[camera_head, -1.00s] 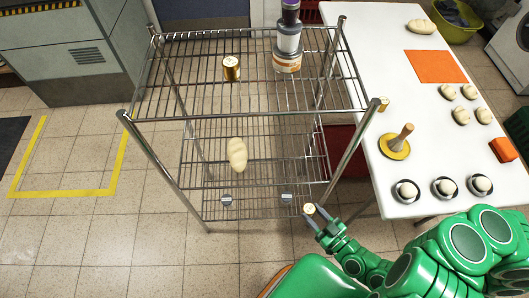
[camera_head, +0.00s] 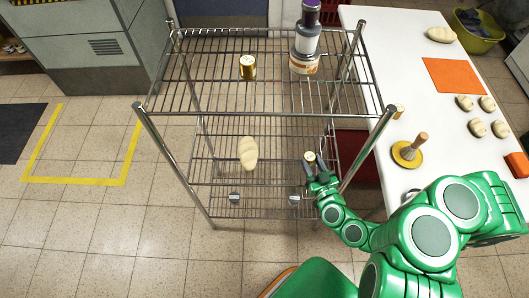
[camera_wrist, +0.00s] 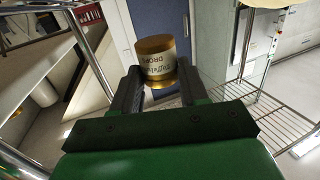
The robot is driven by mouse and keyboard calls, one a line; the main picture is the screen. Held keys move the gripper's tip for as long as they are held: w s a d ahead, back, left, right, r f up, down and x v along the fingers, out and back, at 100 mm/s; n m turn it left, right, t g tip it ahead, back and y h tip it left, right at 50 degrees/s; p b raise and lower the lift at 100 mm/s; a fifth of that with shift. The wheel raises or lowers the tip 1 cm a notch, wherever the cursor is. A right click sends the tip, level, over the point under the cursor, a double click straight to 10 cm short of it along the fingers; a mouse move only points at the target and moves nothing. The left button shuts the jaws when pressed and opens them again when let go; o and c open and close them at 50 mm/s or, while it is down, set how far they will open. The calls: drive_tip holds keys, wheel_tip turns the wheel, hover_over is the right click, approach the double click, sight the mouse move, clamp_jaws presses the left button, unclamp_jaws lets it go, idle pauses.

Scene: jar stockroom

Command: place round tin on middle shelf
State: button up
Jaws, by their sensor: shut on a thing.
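In the head view the tin (camera_head: 309,157) is upright at the right front of the wire rack, below the level of the top shelf (camera_head: 210,95).
The rack's front right post (camera_head: 367,148) is close to my arm. A white table (camera_head: 385,60) with buns and a wooden-handled stamp (camera_head: 408,152) stands at right.

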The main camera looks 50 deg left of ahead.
wheel_tip(320, 180, up, 2)
drive_tip(key=m+t, duration=0.1)
hover_over(297, 163)
drive_tip(key=d, duration=0.2)
drive_tip(key=shift+a+f+t+h, duration=0.4)
drive_tip(key=shift+a+f+h, duration=0.1)
drive_tip(key=shift+a+f, duration=0.4)
drive_tip(key=shift+f, duration=2.75)
drive_tip(key=shift+f, duration=0.1)
drive_tip(key=o, duration=1.1)
drive_tip(key=shift+o, duration=0.2)
